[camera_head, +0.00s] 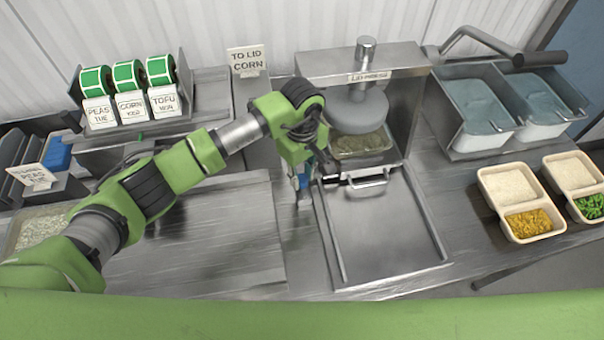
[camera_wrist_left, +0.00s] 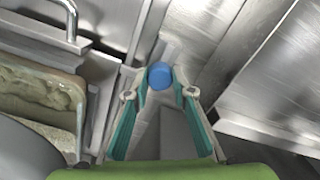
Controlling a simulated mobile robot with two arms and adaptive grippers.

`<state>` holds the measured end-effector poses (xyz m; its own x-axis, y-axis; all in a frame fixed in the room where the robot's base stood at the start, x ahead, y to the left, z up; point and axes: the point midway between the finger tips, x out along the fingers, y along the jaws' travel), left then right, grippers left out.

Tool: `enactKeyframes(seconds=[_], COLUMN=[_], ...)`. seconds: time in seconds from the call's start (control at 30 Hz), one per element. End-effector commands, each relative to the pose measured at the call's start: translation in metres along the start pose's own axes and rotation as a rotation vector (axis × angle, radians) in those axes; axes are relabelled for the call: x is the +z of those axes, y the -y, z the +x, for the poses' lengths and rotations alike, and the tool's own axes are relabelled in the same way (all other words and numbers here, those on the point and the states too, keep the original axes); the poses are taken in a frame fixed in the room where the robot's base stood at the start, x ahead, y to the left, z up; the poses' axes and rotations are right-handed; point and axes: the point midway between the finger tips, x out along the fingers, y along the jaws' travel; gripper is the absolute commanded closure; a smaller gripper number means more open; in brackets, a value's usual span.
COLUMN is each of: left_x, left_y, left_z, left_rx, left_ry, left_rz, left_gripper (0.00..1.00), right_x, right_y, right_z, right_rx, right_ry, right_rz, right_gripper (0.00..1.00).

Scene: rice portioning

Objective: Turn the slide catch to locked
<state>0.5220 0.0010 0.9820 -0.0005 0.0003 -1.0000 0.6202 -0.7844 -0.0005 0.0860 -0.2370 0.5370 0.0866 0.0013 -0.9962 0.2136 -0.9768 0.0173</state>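The slide catch appears to be the part with a round blue knob (camera_wrist_left: 160,75), seen on the metal strip beside the press slide in the left wrist view. In the head view only a small bit of blue shows under my left gripper (camera_head: 301,172). In the left wrist view, the teal fingers of my left gripper (camera_wrist_left: 161,92) are apart, one tip on each side of the knob. Whether they touch it is unclear. The catch's marking and its turned position cannot be read. The metal slide (camera_head: 390,235) lies in front of the press. My right gripper is out of view.
The lid press (camera_head: 366,62) stands behind, with a filled tray (camera_head: 362,144) under its head and a slide handle (camera_head: 368,181) in front. A bare metal board (camera_head: 215,240) lies left. Portion trays (camera_head: 510,190) and water-blue bins (camera_head: 480,105) stand right.

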Motion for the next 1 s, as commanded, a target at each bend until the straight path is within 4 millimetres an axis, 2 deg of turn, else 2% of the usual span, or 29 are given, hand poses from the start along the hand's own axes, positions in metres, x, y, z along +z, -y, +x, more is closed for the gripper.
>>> enactKeyframes(seconds=[0.17, 0.37, 0.57, 1.0], left_x=[0.0, -0.001, -0.001, -0.001], left_y=[0.0, 0.0, 0.0, 0.0], left_z=[0.001, 0.004, 0.006, 0.005], left_rx=[0.0, 0.001, 0.002, 0.004], left_ry=[-0.001, -0.002, -0.004, -0.003], left_rz=[-0.012, -0.076, -0.215, -0.628], left_gripper=[0.98, 0.98, 0.98, 0.98], right_x=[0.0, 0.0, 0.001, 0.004], right_y=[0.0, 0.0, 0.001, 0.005], right_z=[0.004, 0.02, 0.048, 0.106], right_rx=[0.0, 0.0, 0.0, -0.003], right_ry=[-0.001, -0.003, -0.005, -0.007], right_rz=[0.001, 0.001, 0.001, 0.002], right_gripper=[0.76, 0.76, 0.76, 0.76])
